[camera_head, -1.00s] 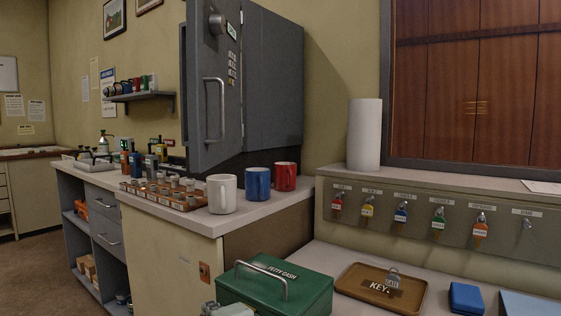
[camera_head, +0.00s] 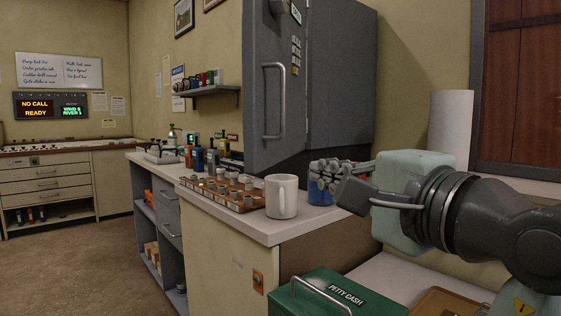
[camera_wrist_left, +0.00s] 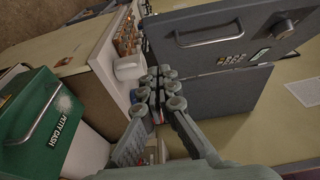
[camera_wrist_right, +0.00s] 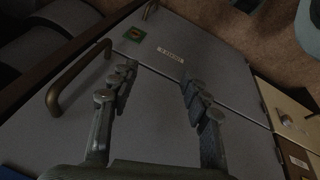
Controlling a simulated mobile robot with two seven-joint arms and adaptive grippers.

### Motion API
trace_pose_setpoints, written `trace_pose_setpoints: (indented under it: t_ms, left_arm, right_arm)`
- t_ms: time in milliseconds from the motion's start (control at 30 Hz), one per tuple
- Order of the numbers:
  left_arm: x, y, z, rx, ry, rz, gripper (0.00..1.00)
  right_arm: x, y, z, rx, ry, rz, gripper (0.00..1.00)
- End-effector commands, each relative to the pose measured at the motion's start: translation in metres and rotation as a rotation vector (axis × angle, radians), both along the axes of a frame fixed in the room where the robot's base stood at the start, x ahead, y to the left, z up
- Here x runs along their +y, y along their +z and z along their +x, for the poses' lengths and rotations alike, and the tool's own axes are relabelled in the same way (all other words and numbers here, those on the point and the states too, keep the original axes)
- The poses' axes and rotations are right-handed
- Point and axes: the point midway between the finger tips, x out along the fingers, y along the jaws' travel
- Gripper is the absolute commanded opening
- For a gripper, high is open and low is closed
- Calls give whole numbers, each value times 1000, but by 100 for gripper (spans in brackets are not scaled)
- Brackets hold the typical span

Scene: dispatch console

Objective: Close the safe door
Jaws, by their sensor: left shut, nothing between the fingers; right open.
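The grey safe door (camera_head: 268,85) has a bar handle (camera_head: 273,101) and hangs open, swung out toward me from the edge where it meets the safe body (camera_head: 341,80). I see no contact with the door. In the right wrist view my right gripper (camera_wrist_right: 153,88) is open and empty before grey cabinet fronts.
A white mug (camera_head: 282,196) and a brown tray of stamps (camera_head: 222,192) stand on the counter (camera_head: 275,228) below the door. A green cash box (camera_head: 322,290) is nearer. The red mug is not visible in the head view. Floor at left is clear.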

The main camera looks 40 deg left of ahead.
Motion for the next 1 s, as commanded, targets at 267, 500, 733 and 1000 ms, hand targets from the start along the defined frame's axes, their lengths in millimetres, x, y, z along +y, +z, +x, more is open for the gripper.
trace_pose_setpoints:
  t_ms: [267,500,733,1000]
  left_arm:
    - [59,2,18,-2,5,3,0]
    - [95,1,13,-3,2,2,0]
    - [109,0,7,0,0,1,0]
    - [109,0,7,0,0,1,0]
  right_arm:
    - [-2,-18,-3,23,0,2,47]
    - [-2,-24,0,21,3,5,47]
    - [-1,-30,-1,26,3,8,47]
    - [1,-31,-2,26,0,14,47]
